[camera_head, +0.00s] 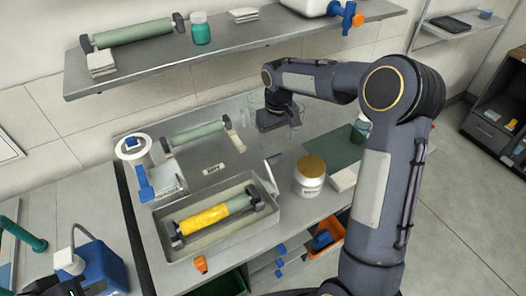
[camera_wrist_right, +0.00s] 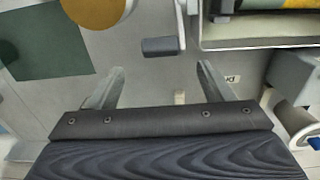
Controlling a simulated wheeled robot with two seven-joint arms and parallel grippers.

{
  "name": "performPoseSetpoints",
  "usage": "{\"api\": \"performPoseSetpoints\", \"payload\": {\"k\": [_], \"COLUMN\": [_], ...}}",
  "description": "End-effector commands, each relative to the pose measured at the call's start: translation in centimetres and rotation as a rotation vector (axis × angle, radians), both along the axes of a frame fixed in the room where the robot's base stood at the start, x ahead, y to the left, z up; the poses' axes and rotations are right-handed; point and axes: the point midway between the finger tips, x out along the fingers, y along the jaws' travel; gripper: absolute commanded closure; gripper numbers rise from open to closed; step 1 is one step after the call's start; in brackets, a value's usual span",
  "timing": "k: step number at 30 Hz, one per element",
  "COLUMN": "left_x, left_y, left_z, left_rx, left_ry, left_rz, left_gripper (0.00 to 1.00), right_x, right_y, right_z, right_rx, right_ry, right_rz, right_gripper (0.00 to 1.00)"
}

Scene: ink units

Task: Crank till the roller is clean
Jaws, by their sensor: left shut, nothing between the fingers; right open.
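The roller (camera_head: 205,218) lies in a grey tray (camera_head: 165,236). Its left part is coated yellow and its right part is bare green. In the right wrist view the yellow part shows at the top right corner (camera_wrist_right: 298,4). The crank (camera_head: 271,174) stands at the tray's right end. Its dark grip (camera_wrist_right: 160,46) lies just ahead of my right fingertips, apart from them. My right gripper (camera_wrist_right: 160,70) is open and empty above the worktop; it also shows in the head view (camera_head: 278,127). My left gripper (camera_head: 70,288) is shut, cut off at the bottom left edge.
A white jar with a gold lid (camera_head: 312,168) stands right of the crank, near a green sheet (camera_head: 325,148). A second roller (camera_head: 198,133) lies behind the tray. A shelf (camera_head: 235,47) runs along the wall. A blue device (camera_head: 98,268) stands at lower left.

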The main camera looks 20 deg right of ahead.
Motion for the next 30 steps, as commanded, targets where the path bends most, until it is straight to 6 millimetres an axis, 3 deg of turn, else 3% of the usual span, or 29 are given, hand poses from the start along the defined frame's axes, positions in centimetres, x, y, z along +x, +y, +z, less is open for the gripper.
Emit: {"api": "performPoseSetpoints", "payload": {"k": [5,18,27,30], "left_x": [0.0,0.0,0.0,0.0], "left_y": [0.0,0.0,0.0,0.0], "left_z": [-0.9,-5.7,-5.8,-5.8], "left_rx": [0.0,0.0,0.0,0.0], "left_ry": [0.0,0.0,0.0,0.0], "left_rz": [0.0,0.0,0.0,0.0], "left_gripper": [1.0,1.0,1.0,1.0], "right_x": [0.3,0.2,0.2,0.2], "right_y": [0.0,0.0,0.0,0.0], "right_z": [-1.4,-7.8,-8.0,-8.0], "right_rx": [-0.003,-0.002,-0.001,-0.001], "right_ry": [0.005,0.004,0.003,0.003], "right_rz": [0.001,0.001,0.001,0.001], "right_gripper": [0.26,0.26,0.26,0.37]}}
